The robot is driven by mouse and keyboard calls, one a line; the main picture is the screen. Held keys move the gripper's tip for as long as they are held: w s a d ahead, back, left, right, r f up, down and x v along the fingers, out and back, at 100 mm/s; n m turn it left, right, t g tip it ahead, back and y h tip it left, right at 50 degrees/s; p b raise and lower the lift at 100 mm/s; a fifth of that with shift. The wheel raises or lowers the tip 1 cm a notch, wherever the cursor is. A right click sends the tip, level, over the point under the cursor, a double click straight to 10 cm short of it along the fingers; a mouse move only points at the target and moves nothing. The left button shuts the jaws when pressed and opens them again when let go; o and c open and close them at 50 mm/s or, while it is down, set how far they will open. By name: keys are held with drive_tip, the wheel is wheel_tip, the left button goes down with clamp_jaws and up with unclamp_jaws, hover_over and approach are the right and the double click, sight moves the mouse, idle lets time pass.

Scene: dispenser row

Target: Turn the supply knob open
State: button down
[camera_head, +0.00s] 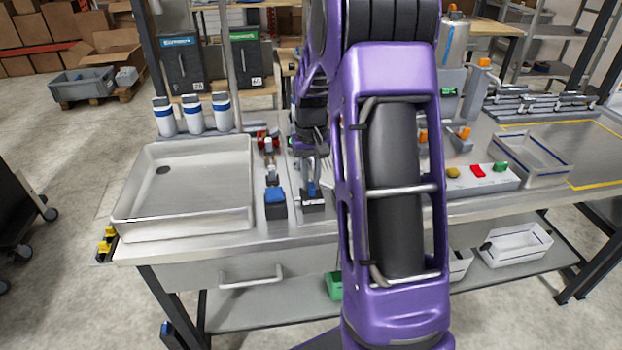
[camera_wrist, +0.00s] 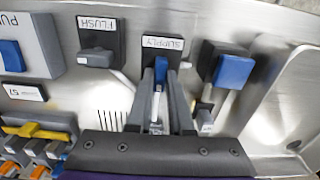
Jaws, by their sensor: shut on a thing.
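The supply knob shows in the wrist view as a narrow blue handle (camera_wrist: 160,68) below a white SUPPLY label (camera_wrist: 162,43) on a dark base. My gripper (camera_wrist: 160,78) has one grey finger on each side of the handle and is shut on it. The fingers hide part of the knob. In the head view my gripper (camera_head: 311,180) reaches down to the knob at the front of the bench, where its blue part (camera_head: 311,191) is partly covered.
A blue-topped block (camera_wrist: 234,69) stands close beside the supply knob. A grey FLUSH knob (camera_wrist: 95,59) sits on the other side. In the head view, a steel sink (camera_head: 185,226) lies left, and a panel with coloured buttons (camera_head: 478,172) right.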

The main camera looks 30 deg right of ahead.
sight(311, 184)
drive_tip(key=c, duration=0.8)
unclamp_jaws()
wheel_tip(311, 184, up, 18)
drive_tip(key=shift+f+p, duration=0.25)
drive_tip(key=shift+p, duration=0.05)
